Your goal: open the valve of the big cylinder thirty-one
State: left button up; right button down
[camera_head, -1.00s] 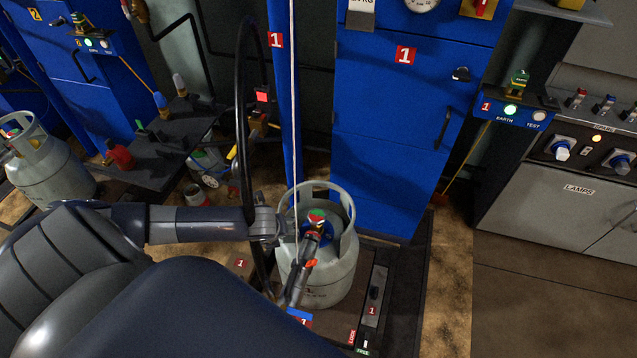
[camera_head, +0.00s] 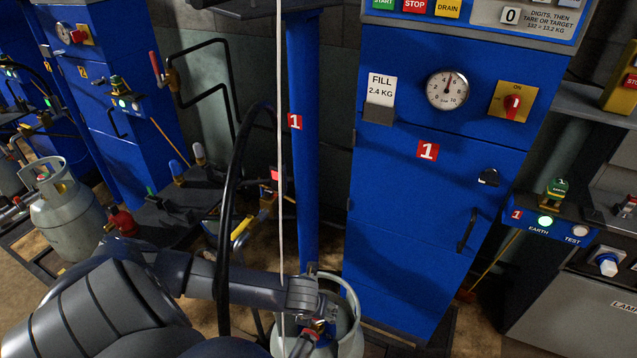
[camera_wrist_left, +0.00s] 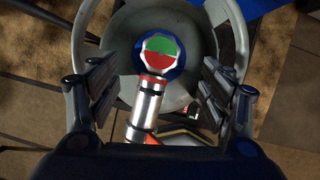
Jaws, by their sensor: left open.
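A grey gas cylinder (camera_head: 349,338) with an open collar stands at the foot of the blue cabinet marked 1, partly hidden by my left arm and cut by the lower edge. No number thirty-one is readable on it. The left wrist view looks down on the cylinder (camera_wrist_left: 205,22); its valve knob (camera_wrist_left: 160,52), green and red, sits inside the collar. A metal filling connector (camera_wrist_left: 147,103) reaches the valve from below in that view. My left gripper (camera_wrist_left: 160,78) is open, its fingers on either side of the connector, apart from it. It shows small in the head view (camera_head: 308,328).
The blue cabinet (camera_head: 400,230) has a gauge (camera_head: 447,90) and a yellow switch plate with a red knob (camera_head: 512,103). A black hose (camera_head: 226,220) and a pale line (camera_head: 280,150) hang close to my left arm. Another grey cylinder (camera_head: 75,222) stands at the left.

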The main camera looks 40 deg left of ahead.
pick_arm(q)
jog(key=x, duration=0.5)
jog(key=shift+w+f+b, duration=0.1)
jog(key=shift+f+b, duration=0.05)
jog(key=shift+b, duration=0.2)
jog(key=shift+x, duration=1.25)
jog(key=c, duration=1)
pick_arm(e)
jog(key=shift+s+d+f, duration=0.2)
jog(key=shift+s+f, duration=0.25)
jog(key=shift+f, duration=0.1)
